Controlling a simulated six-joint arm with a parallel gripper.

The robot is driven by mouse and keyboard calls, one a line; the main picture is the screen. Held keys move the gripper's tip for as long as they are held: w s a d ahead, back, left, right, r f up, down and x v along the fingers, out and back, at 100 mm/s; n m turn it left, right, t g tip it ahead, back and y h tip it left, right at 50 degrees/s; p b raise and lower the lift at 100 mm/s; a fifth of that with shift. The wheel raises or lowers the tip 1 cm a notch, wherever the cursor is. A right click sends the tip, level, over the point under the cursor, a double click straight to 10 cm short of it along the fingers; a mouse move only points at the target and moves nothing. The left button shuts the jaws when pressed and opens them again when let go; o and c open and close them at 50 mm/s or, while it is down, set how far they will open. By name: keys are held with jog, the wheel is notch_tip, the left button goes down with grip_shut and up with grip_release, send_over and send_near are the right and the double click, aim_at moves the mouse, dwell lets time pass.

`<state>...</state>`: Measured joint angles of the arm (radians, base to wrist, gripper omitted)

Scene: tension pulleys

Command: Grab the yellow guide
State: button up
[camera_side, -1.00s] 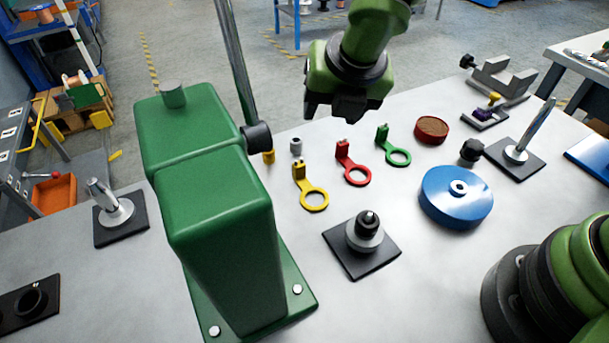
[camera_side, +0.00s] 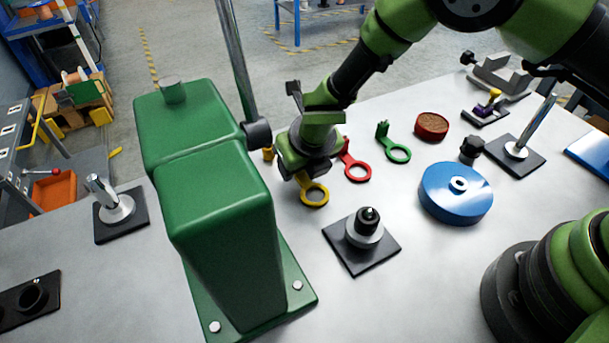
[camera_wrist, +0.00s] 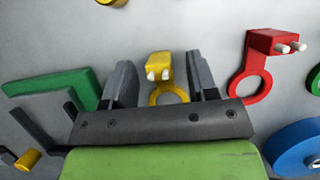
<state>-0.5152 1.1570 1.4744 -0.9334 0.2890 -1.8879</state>
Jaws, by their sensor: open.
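The yellow guide (camera_side: 314,193) lies on the table, its ring showing in the side view below my gripper (camera_side: 302,172), which hides its upright block. In the wrist view the yellow guide (camera_wrist: 160,67) is between the two fingers of my gripper (camera_wrist: 160,80), its block with two pale pins facing up. The fingers are apart, one on each side of the block, and I see a gap to each. I cannot tell how far down the fingers reach.
A red guide (camera_side: 357,172) lies just right of the yellow one, with a green guide (camera_side: 399,154) beyond it. The tall green housing (camera_side: 215,200) stands close on the left. A black-based post (camera_side: 364,240) and a blue wheel (camera_side: 440,205) stand in front and to the right.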

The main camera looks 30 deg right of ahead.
jog(key=shift+w+f, duration=0.15)
jog(key=shift+f, duration=0.3)
grip_shut()
jog(key=shift+r, duration=0.1)
